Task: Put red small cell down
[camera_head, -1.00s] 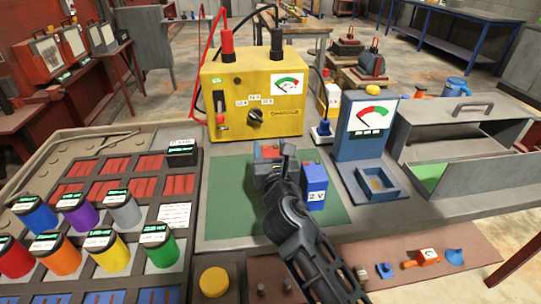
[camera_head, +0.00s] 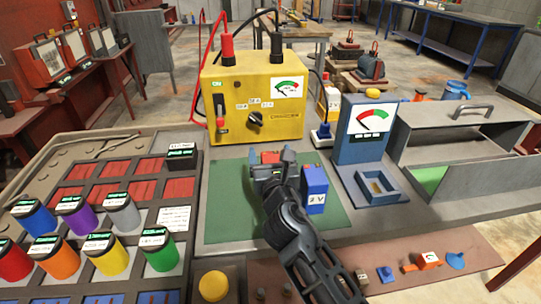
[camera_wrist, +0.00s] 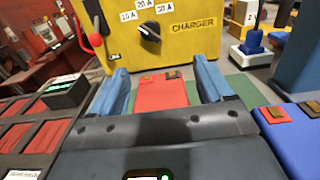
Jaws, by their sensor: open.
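The red small cell (camera_wrist: 161,94) sits on the green mat (camera_head: 232,212) in front of the yellow charger (camera_head: 252,98). In the head view only its red top (camera_head: 270,157) shows past my gripper (camera_head: 272,168). My gripper is open, and in the wrist view its two blue fingers (camera_wrist: 162,88) stand apart, one on each side of the red cell. I cannot tell whether either finger touches it. The cell's lower part is hidden behind the gripper body. A blue cell marked 2 V (camera_head: 314,190) stands upright on the mat just right of my gripper.
A blue meter stand (camera_head: 364,128) with a small tray (camera_head: 378,188) is to the right, beside an open grey housing (camera_head: 470,150). A panel of red slots and several coloured canisters (camera_head: 76,216) fills the left. The mat's front left is clear.

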